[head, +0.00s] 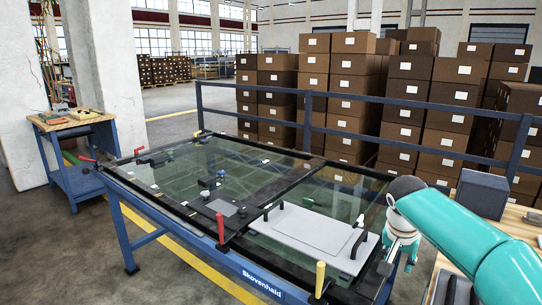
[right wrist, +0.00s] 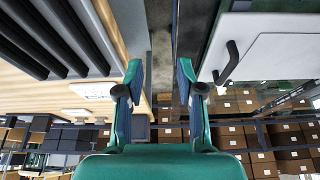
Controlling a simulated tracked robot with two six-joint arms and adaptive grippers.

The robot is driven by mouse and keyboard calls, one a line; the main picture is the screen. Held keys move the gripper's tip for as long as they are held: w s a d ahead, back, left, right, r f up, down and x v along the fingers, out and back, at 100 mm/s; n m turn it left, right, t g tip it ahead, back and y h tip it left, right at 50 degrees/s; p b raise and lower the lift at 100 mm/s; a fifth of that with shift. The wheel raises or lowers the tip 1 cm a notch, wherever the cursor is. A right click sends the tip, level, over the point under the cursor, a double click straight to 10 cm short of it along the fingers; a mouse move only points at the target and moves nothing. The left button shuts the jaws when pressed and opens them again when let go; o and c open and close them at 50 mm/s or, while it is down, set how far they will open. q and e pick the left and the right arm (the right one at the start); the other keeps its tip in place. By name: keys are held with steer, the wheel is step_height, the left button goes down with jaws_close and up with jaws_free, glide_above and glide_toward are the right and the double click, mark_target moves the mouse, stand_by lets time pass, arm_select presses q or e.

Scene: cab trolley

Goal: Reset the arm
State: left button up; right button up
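My right arm (head: 465,235) is teal and comes in from the lower right in the head view. It reaches to the right end of the glass-topped trolley, and its gripper (head: 388,265) points down there, partly hidden by the wrist. In the right wrist view my right gripper (right wrist: 159,80) is open, with two separate fingers and nothing between them. It is over the gap between the trolley's edge and a wooden bench. My left gripper is not in view.
A white panel (head: 310,229) with black handles lies on the trolley (head: 215,240), left of my gripper. The wooden bench (head: 512,225) with a dark grey box (head: 482,193) is at right. A blue railing (head: 350,136) and stacked cartons (head: 405,95) stand behind. A blue side table (head: 70,120) stands left.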

steer(key=s+a+f+n+g+y+p, duration=0.1)
steer(key=s+a+f+g+p, duration=0.15)
steer(key=s+f, duration=0.45)
steer(key=s+a+f+n+g+y+p, duration=0.1)
steer(key=s+f+g+p, duration=0.25)
steer(key=f, duration=0.75)
arm_select(q)
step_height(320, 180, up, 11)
steer(key=p, duration=0.3)
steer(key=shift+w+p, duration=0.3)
steer(key=shift+p, duration=0.1)
arm_select(e)
steer(key=s+a+f+n+t+y, duration=0.1)
steer(key=s+a+f, duration=0.4)
steer(key=s, duration=0.5)
steer(key=s+a+f+n+t+y, duration=0.2)
steer(key=s+a+f+y, duration=0.1)
steer(key=s+a+f, duration=0.3)
steer(key=s+a, duration=0.2)
steer(key=s, duration=0.2)
steer(key=shift+s+a+n+y, duration=0.25)
steer(key=shift+n+y, duration=0.05)
steer(key=shift+y, duration=0.1)
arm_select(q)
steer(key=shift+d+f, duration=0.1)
